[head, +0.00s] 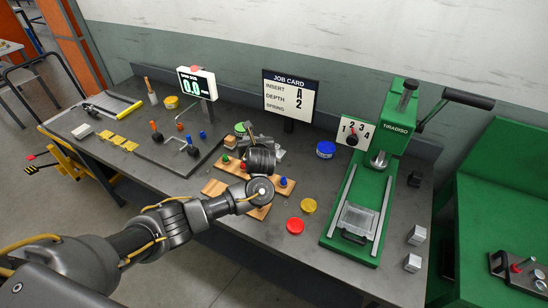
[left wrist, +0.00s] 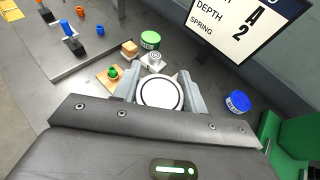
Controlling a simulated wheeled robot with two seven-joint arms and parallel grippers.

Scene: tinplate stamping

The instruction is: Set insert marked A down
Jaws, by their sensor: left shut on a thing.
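My left gripper (head: 262,168) is over the middle of the bench, above the wooden boards (head: 213,187). In the left wrist view its two fingers are closed on the sides of a round piece with a pale, flat top (left wrist: 160,92), apparently the insert. I cannot read any letter on it. The gripper hides what is directly beneath, so I cannot tell whether the piece touches anything. A grey metal block with a ringed round top (left wrist: 154,61) stands just beyond the fingers. The job card (head: 291,95) reads insert A, depth 2. My right gripper is not in view.
A green press (head: 397,120) with a 1-to-4 dial stands at the right. Bare bench lies in front of the red tin.

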